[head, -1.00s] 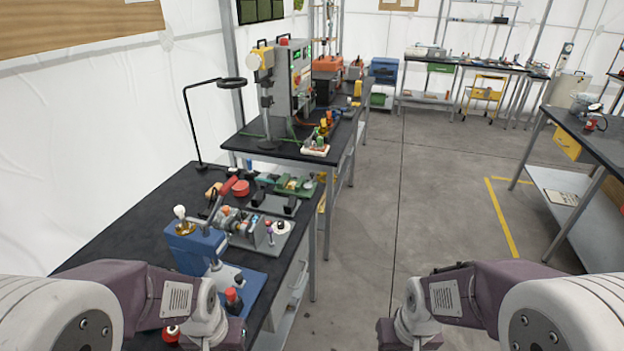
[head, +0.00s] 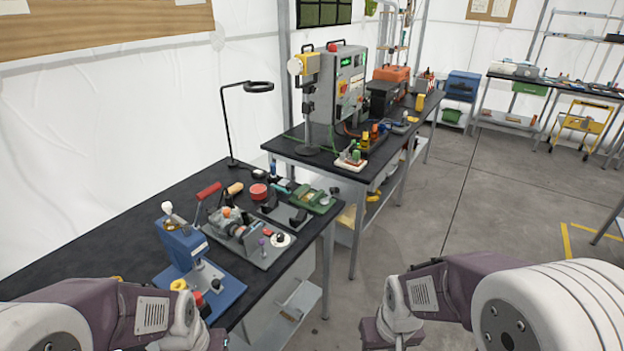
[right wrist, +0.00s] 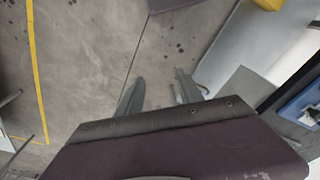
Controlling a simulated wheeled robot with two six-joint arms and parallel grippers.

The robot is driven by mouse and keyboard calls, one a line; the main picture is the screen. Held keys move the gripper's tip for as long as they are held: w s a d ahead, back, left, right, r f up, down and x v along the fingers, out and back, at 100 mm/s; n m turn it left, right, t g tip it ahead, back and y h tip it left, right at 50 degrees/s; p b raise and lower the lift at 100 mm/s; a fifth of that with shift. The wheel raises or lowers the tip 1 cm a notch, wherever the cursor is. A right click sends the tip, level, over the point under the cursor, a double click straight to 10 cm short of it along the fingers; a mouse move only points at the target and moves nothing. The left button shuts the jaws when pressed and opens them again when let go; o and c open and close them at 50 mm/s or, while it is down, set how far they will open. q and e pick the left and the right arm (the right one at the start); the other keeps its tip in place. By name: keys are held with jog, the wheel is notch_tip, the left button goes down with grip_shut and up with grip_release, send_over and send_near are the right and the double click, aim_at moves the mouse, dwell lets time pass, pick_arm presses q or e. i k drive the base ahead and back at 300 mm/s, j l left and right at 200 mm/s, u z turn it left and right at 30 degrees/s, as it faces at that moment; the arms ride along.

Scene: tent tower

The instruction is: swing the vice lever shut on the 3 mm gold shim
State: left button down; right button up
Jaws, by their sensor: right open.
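A red-handled lever (head: 208,191) stands up at a tilt at the left of a grey vice-like fixture (head: 262,256) on the near black bench; I take this to be the vice. The gold shim is too small to make out. My right gripper (right wrist: 160,90) is open and empty over the floor in the right wrist view, well away from the fixture. My left arm reaches in at the lower left of the head view, near the bench front; its fingers are out of view.
A blue press-like device (head: 182,245) stands in front of the fixture on the near bench (head: 110,235). A second bench carries a grey machine (head: 345,88). The floor (head: 430,225) right of the benches is clear.

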aim_at(325, 202)
jog(key=i+l+u, duration=1.15)
jog(key=k+j, duration=0.05)
jog(key=k, duration=0.05)
